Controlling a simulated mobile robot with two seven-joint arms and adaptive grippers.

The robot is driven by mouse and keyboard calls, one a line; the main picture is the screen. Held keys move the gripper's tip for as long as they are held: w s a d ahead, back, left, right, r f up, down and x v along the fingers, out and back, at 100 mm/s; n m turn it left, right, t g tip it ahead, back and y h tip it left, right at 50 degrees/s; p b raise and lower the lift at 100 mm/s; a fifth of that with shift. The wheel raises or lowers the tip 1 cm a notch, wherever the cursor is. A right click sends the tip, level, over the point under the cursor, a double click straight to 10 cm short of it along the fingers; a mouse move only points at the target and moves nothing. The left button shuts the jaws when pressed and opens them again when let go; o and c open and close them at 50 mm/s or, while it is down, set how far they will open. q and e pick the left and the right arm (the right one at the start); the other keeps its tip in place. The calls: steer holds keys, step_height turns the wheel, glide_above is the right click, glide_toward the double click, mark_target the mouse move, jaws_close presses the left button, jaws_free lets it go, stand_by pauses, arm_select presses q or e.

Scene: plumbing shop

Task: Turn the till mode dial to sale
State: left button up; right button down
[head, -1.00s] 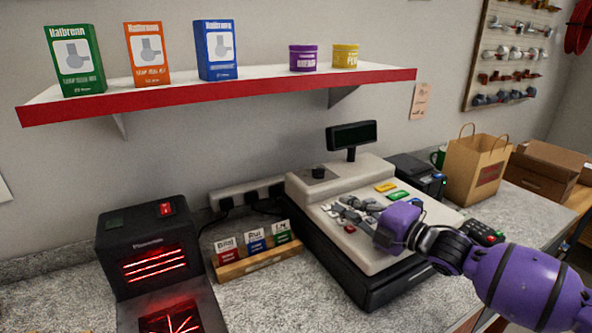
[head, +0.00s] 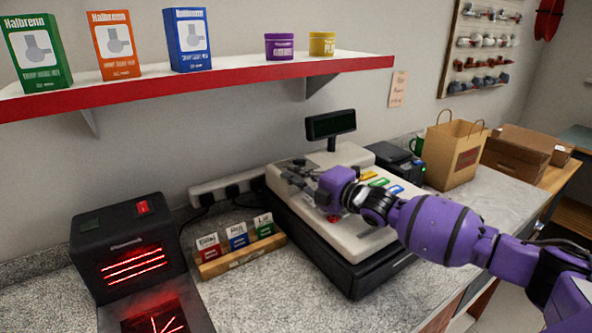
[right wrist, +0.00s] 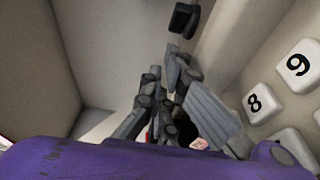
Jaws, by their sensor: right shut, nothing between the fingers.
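The till (head: 345,158) is a cream cash register on a black base. Its mode dial (right wrist: 183,19) is a small black knob at the top of the right wrist view. In the head view the dial (head: 299,161) is small and partly lost against my fingers, so its setting cannot be read. My right gripper (head: 288,169) is shut and empty over the till's left part. In the right wrist view its fingertips (right wrist: 178,58) point at the dial, just short of it in the picture. I cannot tell whether they touch. My left gripper is not in view.
Number keys (right wrist: 275,92) lie right of my fingers in the wrist view. The till's display (head: 331,125) stands behind on a post. A scanner (head: 130,250) and a card rack (head: 240,254) stand left. A red-edged shelf (head: 200,84) hangs above. Countertop in front is clear.

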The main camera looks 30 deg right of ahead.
mark_target(299, 163)
steer(key=shift+w+d+f, duration=0.2)
steer(key=shift+w+d, duration=0.1)
steer(key=shift+w, duration=0.4)
steer(key=shift+w+d, duration=0.1)
steer(key=shift+w, duration=0.15)
steer(key=shift+r, duration=0.1)
steer(key=shift+w, duration=0.15)
